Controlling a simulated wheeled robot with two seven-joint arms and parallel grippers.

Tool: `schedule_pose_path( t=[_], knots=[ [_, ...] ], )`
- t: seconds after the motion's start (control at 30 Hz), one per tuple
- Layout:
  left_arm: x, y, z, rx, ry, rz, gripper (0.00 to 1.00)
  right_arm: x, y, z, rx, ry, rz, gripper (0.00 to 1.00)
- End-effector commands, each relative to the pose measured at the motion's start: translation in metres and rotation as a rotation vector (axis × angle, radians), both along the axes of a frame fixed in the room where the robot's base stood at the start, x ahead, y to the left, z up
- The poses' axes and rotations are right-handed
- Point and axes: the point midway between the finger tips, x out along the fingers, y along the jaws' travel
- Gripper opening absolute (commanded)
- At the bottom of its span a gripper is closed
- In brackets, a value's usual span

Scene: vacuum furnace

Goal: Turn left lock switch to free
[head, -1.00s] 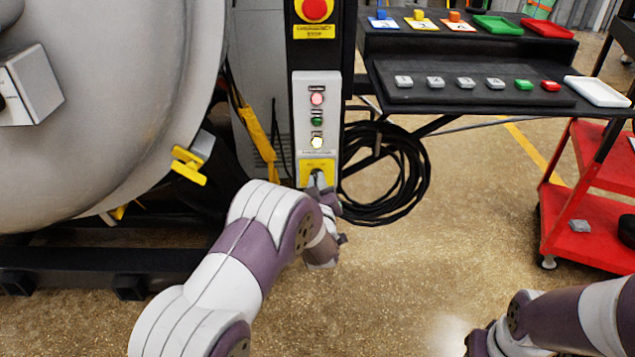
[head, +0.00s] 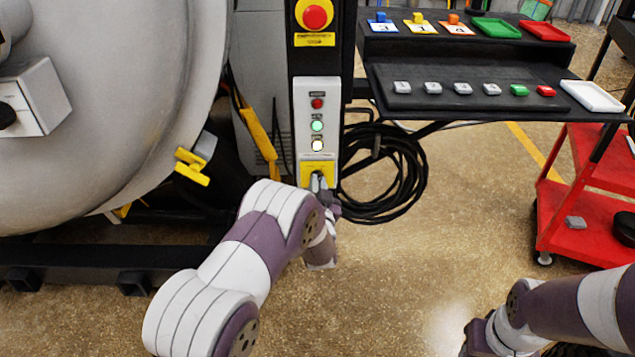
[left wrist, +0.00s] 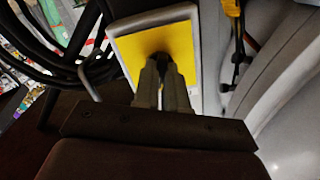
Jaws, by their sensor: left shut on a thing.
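The switch is a dark knob (left wrist: 158,62) on a yellow plate (head: 318,170) at the foot of the narrow grey control panel (head: 317,95). In the left wrist view the yellow plate (left wrist: 168,42) fills the upper middle. My left gripper (left wrist: 162,80) is shut on the knob, its two fingers on either side of it. In the head view my left gripper (head: 319,183) is at the plate's lower edge, and my wrist hides part of the switch. The panel's green lamp (head: 317,126) is lit and its red lamp (head: 317,104) is dark.
A red emergency stop button (head: 315,16) sits above the panel. A coil of black cable (head: 405,185) hangs close to its right. The round grey furnace door (head: 120,110) with a yellow handle (head: 192,167) is at left. A black shelf (head: 470,105) and red cart (head: 570,235) are at right.

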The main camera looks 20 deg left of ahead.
Motion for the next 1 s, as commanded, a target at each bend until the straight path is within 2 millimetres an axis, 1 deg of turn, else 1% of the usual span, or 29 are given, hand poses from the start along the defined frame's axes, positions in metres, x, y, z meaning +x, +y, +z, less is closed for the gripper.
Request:
schedule_pose_path(
  t=[0.3,0.8,0.83,0.87,0.9,1.0],
  knots=[
    [-0.0006,-0.0001,-0.0011,0.099,0.032,-0.001,0.0,0.0,0.0,0.0049,0.0,0.0,0.0,0.43],
    [-0.0006,-0.0002,-0.0017,0.116,0.037,-0.001,0.0,0.0,0.0,0.0052,0.0,0.0,0.0,0.43],
    [-0.0006,-0.0002,-0.0017,0.116,0.037,-0.001,0.15,0.0,0.0,0.0052,0.0,0.0,0.0,0.43],
    [-0.0007,-0.0002,-0.0017,0.116,0.037,-0.001,0.25,0.0,0.0,0.0052,0.0,0.0,0.0,0.43],
    [-0.0006,-0.0001,-0.0015,0.117,0.036,-0.001,0.37,0.0,0.0,0.0052,0.0,0.0,0.0,0.43],
    [-0.0004,-0.0001,-0.0012,0.116,0.036,0.0,0.37,0.0,0.0,0.0052,0.0,0.0,0.0,0.43]
  ],
)
